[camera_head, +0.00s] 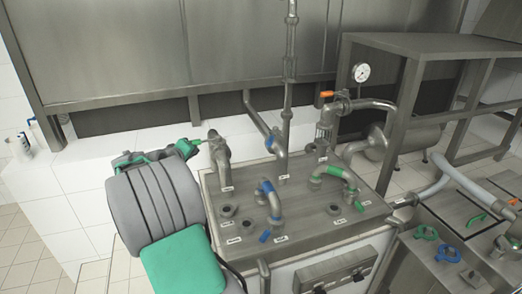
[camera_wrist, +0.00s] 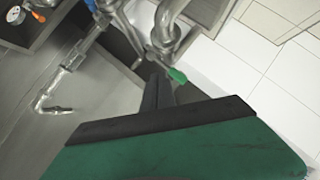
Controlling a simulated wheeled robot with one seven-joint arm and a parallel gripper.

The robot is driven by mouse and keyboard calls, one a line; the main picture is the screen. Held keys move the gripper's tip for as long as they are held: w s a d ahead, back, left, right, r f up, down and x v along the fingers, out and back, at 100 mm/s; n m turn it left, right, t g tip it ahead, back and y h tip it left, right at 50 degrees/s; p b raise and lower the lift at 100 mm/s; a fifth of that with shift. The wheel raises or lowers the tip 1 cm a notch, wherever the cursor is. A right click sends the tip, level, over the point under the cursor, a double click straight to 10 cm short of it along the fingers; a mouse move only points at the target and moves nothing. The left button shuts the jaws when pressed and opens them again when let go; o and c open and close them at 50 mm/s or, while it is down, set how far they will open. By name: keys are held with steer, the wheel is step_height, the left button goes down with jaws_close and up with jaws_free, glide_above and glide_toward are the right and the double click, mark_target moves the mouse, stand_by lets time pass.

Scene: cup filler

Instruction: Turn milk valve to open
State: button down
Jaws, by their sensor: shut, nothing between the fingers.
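A metal pipe valve (camera_head: 221,152) stands at the left rear corner of the steel panel (camera_head: 308,230). A small green handle (camera_head: 197,142) sticks out from it to the left. In the wrist view the green handle (camera_wrist: 177,75) hangs beside the pipes, just beyond and to the right of my fingertips. My gripper (camera_wrist: 160,88) is shut with nothing between its fingers. In the head view my gripper is mostly hidden by my green and grey arm, close to the handle. I cannot tell whether it touches the handle. The valve labels are too small to read.
Blue-marked (camera_head: 268,187) and green-marked (camera_head: 335,171) pipe elbows rise from the panel. An orange-handled valve (camera_head: 327,94) and a round gauge (camera_head: 362,72) stand behind. A steel frame table (camera_head: 430,45) is at the right. A white tiled ledge (camera_head: 88,175) lies at the left.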

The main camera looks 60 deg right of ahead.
mark_target(273, 136)
steer(key=s+d+f+g+h+p, duration=0.1)
steer(key=s+d, duration=0.3)
steer(key=d, duration=0.4)
steer(key=s+d+f+g+h+p, duration=0.1)
steer(key=s+d+f+h, duration=0.1)
steer(key=d, duration=0.7)
steer(key=s+d+f+n+g+h+p, duration=0.1)
steer(key=s+d+f+g, duration=0.1)
steer(key=s+d, duration=0.5)
steer(key=shift+d+f+h, duration=0.3)
steer(key=shift+d+f, duration=0.15)
steer(key=shift+d, duration=0.35)
steer(key=shift+s, duration=0.1)
